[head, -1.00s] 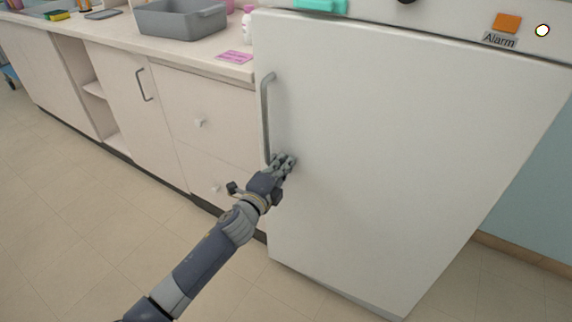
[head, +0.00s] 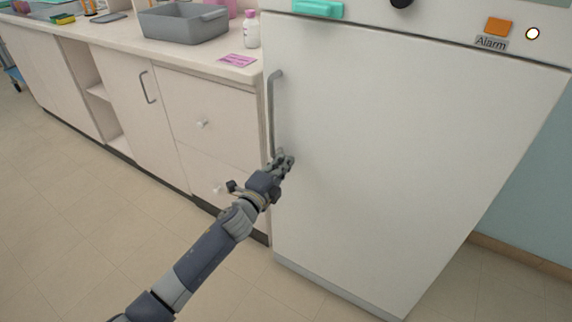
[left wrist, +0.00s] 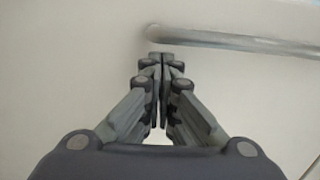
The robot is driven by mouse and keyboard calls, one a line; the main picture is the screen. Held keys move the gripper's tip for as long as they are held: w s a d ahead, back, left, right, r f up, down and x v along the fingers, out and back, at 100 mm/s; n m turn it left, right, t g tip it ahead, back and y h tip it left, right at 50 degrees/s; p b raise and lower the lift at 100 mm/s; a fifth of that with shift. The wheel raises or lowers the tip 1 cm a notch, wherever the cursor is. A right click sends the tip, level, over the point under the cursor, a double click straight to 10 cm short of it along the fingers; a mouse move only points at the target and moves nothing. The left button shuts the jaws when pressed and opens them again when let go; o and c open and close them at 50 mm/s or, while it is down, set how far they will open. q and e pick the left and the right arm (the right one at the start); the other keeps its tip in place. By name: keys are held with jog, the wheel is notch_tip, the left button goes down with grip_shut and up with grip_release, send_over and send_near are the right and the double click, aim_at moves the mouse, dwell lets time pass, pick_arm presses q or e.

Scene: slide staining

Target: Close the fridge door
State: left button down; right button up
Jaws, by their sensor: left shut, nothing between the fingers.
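The white fridge door (head: 400,150) fills the right half of the head view and looks flush, or nearly flush, with the fridge body. Its vertical grey handle (head: 271,112) is on the door's left side and also shows in the left wrist view (left wrist: 235,41). My left gripper (head: 286,160) is shut and empty, at the lower end of the handle and close to the door face. In the left wrist view its fingertips (left wrist: 161,58) meet just beside the handle's end. I cannot tell whether they touch the door. My right gripper is not in view.
A counter with drawers (head: 203,124) and cupboards runs left of the fridge. A grey basin (head: 183,24), a pink-and-white bottle (head: 251,30) and a pink note (head: 238,61) are on it. An Alarm label (head: 491,43) is above the door.

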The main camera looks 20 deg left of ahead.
pick_arm(q)
jog(key=a+v, duration=0.1)
jog(key=v, duration=1)
jog(key=shift+p, duration=0.45)
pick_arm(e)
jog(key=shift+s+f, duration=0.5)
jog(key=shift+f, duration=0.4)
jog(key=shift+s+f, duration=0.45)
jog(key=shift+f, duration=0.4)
